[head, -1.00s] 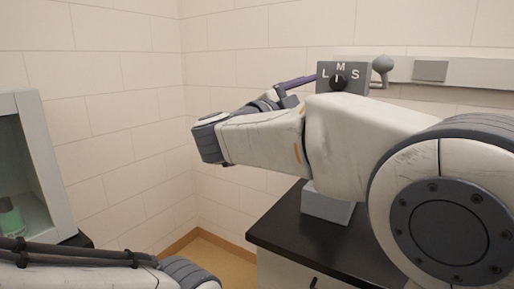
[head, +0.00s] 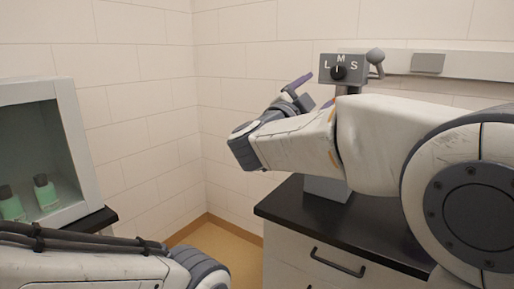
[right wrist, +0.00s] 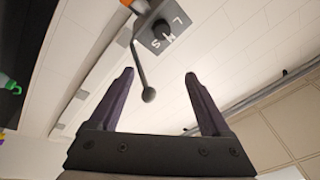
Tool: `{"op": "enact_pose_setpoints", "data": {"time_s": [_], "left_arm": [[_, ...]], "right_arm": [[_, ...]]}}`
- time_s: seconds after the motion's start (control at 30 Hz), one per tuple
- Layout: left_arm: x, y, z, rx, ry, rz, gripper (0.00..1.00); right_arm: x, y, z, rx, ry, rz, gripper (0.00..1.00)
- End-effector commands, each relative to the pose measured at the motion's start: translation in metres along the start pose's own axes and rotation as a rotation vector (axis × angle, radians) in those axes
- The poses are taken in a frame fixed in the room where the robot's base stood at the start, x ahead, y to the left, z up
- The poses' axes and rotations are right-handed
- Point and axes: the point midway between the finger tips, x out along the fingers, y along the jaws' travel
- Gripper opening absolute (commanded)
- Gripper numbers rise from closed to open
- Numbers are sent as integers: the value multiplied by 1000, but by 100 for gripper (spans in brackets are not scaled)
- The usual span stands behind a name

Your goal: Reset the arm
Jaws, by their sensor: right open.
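My right gripper (head: 300,88) shows in the head view left of a grey tap unit (head: 341,69). The unit bears the letters L, M and S, a black knob and a lever with a round end (head: 375,57). In the right wrist view my right gripper (right wrist: 159,75) is open, with two dark purple fingers apart and nothing held. There the tap unit (right wrist: 163,32) and its ball-ended lever (right wrist: 148,95) appear beyond the fingers. My left arm crosses the lower left of the head view; its gripper is outside the picture.
A black-topped counter (head: 290,208) with a drawer handle (head: 338,262) stands below my right arm. An open-fronted cabinet (head: 82,150) at the left holds green bottles (head: 45,192). A floor gap lies between them.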

Motion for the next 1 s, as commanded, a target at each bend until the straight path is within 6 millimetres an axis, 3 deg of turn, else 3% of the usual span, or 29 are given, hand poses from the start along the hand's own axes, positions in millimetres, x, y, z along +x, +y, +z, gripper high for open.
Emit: {"op": "enact_pose_setpoints", "data": {"time_s": [0.17, 0.27, 0.37, 0.43, 0.53, 0.7, 0.8, 1.0], "left_arm": [[0, 0, 0, 0, 0, 0, 50], [0, 0, 0, 0, 0, 0, 50], [0, 0, 0, 0, 0, 0, 50], [0, 0, 0, 0, 0, 0, 50], [0, 0, 0, 0, 0, 0, 50], [0, 0, 0, 0, 0, 0, 50], [0, 0, 0, 0, 0, 0, 50], [0, 0, 0, 0, 0, 0, 50]], "right_arm": [[7, 9, 35, -105, -159, -112, 82], [6, 25, 63, -192, -290, -173, 82], [-6, 58, 100, -319, -484, -226, 82], [-25, 98, 127, -431, -661, -243, 82], [-60, 162, 152, -578, -906, -228, 82], [-124, 261, 158, -771, -1245, -145, 82], [-153, 300, 150, -845, -1377, -96, 82], [-196, 354, 128, -945, -1566, -5, 82]]}}
